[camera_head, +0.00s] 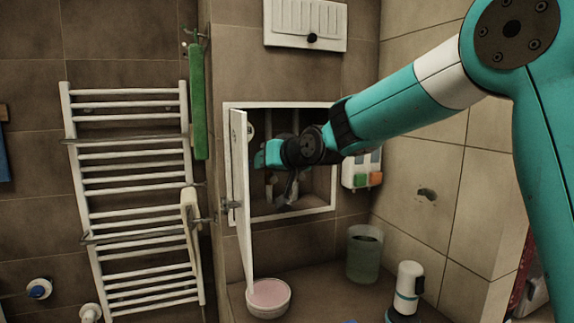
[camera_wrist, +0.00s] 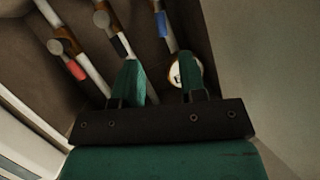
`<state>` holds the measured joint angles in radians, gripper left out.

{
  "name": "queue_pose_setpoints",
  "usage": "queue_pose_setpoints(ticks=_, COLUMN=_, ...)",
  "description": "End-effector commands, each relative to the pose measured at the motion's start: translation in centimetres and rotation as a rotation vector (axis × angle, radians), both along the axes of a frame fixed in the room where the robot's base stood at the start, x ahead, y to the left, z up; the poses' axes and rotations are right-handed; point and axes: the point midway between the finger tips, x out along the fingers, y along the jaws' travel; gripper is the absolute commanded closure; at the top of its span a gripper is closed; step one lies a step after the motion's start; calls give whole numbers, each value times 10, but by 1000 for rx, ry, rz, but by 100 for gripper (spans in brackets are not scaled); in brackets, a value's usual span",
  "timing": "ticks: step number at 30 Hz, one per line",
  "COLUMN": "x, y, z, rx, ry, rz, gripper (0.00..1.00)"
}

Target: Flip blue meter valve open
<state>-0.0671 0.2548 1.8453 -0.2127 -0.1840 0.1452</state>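The blue meter valve (camera_wrist: 161,23) shows in the wrist view as a small blue piece on a pale pipe, near the top edge. My gripper (camera_wrist: 160,62) has two green fingers standing apart, with a gap between them. The blue piece lies beyond the fingertips, roughly in line with the gap; I cannot tell the distance or whether anything touches. A round white-faced meter (camera_wrist: 186,70) is partly hidden behind the right finger. In the head view my arm reaches into the open wall cabinet (camera_head: 328,210), where the valve cannot be made out.
A red valve (camera_wrist: 76,69) and a black valve (camera_wrist: 121,45) sit on pipes to the left. The cabinet door (camera_head: 240,190) stands open on the left. A towel radiator (camera_head: 130,165), a bowl (camera_head: 268,297), a bucket (camera_head: 364,255) and a wall box (camera_head: 361,170) surround the cabinet.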

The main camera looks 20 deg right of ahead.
Motion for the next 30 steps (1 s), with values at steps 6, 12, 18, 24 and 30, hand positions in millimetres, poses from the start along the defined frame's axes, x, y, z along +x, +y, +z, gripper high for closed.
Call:
queue_pose_setpoints(ticks=6, x=-44, y=-14, z=14, rx=0, ry=-2, rz=-2, gripper=62)
queue_pose_setpoints(ticks=12, x=-64, y=-19, z=23, rx=1, ry=0, rz=-1, gripper=62)
queue_pose_setpoints(ticks=18, x=-68, y=-20, z=24, rx=0, ry=2, rz=-1, gripper=62)
queue_pose_setpoints(ticks=24, x=-68, y=-21, z=22, rx=-1, ry=6, rz=-2, gripper=62)
queue_pose_setpoints(ticks=30, x=-108, y=-39, z=-62, rx=-93, ry=261, rz=-34, gripper=62)
